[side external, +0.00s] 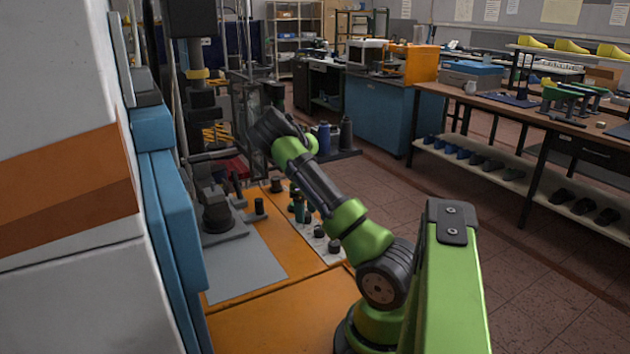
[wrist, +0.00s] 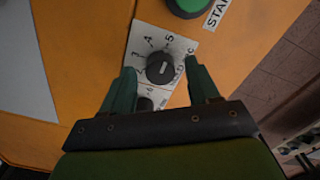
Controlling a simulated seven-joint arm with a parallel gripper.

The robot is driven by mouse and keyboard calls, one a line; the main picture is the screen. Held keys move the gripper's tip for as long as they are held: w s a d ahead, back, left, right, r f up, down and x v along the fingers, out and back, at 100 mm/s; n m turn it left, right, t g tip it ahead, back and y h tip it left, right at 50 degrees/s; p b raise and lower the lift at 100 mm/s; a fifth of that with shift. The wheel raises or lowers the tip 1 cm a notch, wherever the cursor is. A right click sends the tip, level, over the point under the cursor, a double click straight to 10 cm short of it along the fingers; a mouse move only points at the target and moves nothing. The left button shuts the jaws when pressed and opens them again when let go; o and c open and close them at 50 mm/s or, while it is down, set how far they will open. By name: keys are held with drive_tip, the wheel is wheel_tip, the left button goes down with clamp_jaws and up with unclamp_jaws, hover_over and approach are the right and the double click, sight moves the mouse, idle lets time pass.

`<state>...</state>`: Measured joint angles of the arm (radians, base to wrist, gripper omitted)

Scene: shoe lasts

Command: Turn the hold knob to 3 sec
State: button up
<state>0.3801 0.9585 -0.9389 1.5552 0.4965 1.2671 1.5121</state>
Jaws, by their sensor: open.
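A round black knob (wrist: 160,68) with a light pointer line sits on a white dial plate (wrist: 143,34) in the wrist view. The numbers 3, 4 and 5 run along its left and upper side; the line stands roughly upright in the picture, its marked end unclear. Lettering at the knob's right is partly hidden, so I cannot read its name. My gripper (wrist: 159,66) is open, its dark green fingers on either side of this knob; contact cannot be told. In the side view my gripper (side external: 298,208) points down over the control panel.
A second dark knob (wrist: 146,103) shows partly between my fingers, below the first. A green button (wrist: 188,4) with a START label (wrist: 216,13) lies above. In the side view a black machine post (side external: 207,110) and grey plate (side external: 245,268) stand left of the panel.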

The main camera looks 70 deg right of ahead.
drive_tip(key=shift+f, duration=0.5)
drive_tip(key=c, duration=1)
drive_tip(key=shift+c, duration=0.2)
